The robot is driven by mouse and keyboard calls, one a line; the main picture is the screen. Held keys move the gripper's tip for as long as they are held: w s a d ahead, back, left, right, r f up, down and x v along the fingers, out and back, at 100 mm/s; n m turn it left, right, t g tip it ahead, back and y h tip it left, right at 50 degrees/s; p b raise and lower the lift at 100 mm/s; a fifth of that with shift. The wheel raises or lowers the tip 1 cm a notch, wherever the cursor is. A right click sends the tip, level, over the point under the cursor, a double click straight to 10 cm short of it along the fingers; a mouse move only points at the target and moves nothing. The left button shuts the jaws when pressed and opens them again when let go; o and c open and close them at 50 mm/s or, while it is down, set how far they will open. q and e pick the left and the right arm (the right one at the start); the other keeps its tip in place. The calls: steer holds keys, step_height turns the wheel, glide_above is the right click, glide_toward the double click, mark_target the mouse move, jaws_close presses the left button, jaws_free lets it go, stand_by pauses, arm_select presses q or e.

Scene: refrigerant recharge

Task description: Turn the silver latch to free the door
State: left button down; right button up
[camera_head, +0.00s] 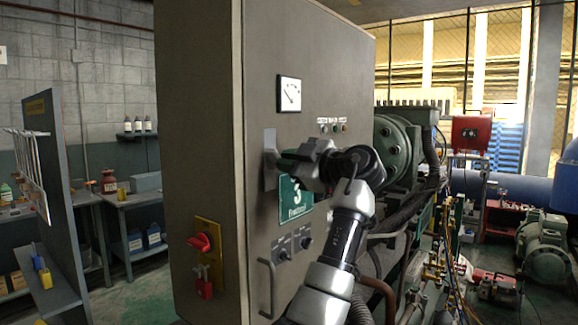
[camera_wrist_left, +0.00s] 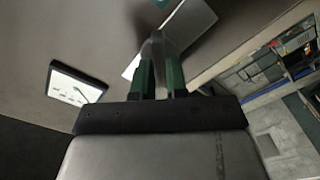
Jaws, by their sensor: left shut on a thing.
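The silver latch (camera_head: 270,158) sits on a pale plate (camera_head: 270,138) near the left edge of the front of a tall grey cabinet door (camera_head: 340,85). My left gripper (camera_head: 279,161) reaches it from the right and is shut on it. In the left wrist view the two green fingers (camera_wrist_left: 160,78) close around the blurred grey latch (camera_wrist_left: 153,48), with the plate (camera_wrist_left: 185,30) behind. The door looks closed. The gripper and wrist partly cover the latch and a green sign (camera_head: 294,205). My right gripper is not in view.
Below the latch are a vertical door handle (camera_head: 266,290) and dark knobs (camera_head: 306,242). A gauge (camera_head: 289,94) is above. A red switch with a padlock (camera_head: 204,288) is on the cabinet's side. Machinery and pipes crowd the right; open floor (camera_head: 140,300) lies left.

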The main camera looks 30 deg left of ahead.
arm_select(q)
steer(key=shift+r, duration=0.1)
steer(key=shift+r+n+b, duration=0.1)
steer(key=shift+n+b, duration=0.55)
steer(key=shift+n, duration=1.55)
steer(key=n, duration=0.3)
steer(key=shift+n+b, duration=0.3)
steer(key=shift+b, duration=0.1)
steer(key=c, duration=1.2)
jaws_free()
steer(key=shift+d, duration=0.1)
